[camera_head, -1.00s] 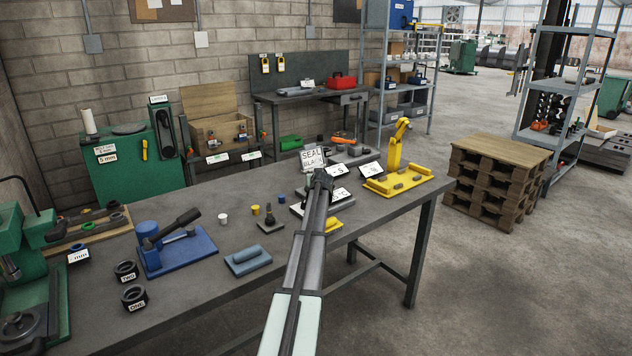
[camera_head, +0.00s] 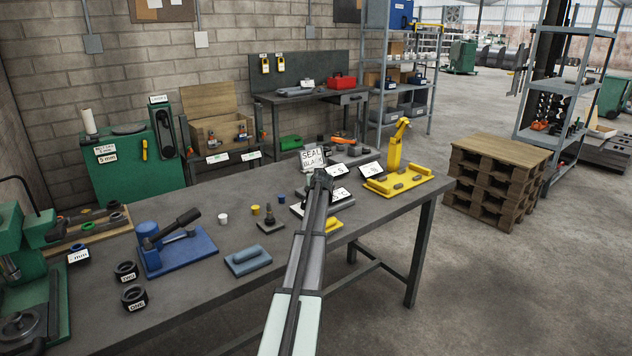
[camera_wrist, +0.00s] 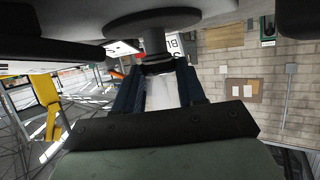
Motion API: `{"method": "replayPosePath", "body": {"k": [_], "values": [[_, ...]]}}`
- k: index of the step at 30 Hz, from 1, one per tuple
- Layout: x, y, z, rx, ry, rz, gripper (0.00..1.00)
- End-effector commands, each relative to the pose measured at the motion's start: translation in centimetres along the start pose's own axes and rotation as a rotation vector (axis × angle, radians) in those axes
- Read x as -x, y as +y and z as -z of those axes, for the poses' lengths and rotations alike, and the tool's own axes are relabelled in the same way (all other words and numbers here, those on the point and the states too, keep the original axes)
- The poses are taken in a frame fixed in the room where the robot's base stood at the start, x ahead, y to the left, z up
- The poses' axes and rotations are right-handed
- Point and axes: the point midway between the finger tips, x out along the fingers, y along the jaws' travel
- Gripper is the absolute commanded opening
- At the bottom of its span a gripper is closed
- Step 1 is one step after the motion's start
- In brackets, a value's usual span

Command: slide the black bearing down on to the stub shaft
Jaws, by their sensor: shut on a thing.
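My gripper (camera_head: 320,178) is at the far part of the bench, in front of the sign reading SEAL BLACK (camera_head: 312,159). In the wrist view, which looks upside down, its two dark blue fingers (camera_wrist: 160,72) are shut on the black bearing (camera_wrist: 158,67), a dark ring at their tips. The stub shaft (camera_wrist: 152,40), a dark grey post with a wide round flange, meets the ring, in line with it. I cannot tell how far the bearing is around the post. In the head view my arm hides the bearing and shaft.
A yellow press (camera_head: 396,165) stands right of my gripper, and small label cards (camera_head: 370,169) stand between. Left are a dark spindle on a base (camera_head: 270,217), a grey-blue block (camera_head: 248,260), a blue lever press (camera_head: 178,245) and two black rings (camera_head: 134,297).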

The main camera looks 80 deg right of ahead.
Motion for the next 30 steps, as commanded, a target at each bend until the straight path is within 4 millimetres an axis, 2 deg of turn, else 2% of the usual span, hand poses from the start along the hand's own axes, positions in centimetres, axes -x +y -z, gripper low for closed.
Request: {"method": "replayPosePath", "body": {"k": [10,30], "values": [[0.1,0.0,0.3,0.0,0.001,0.0,0.0],[1.1,0.0,2.7,0.0,0.001,0.0,0.0]]}}
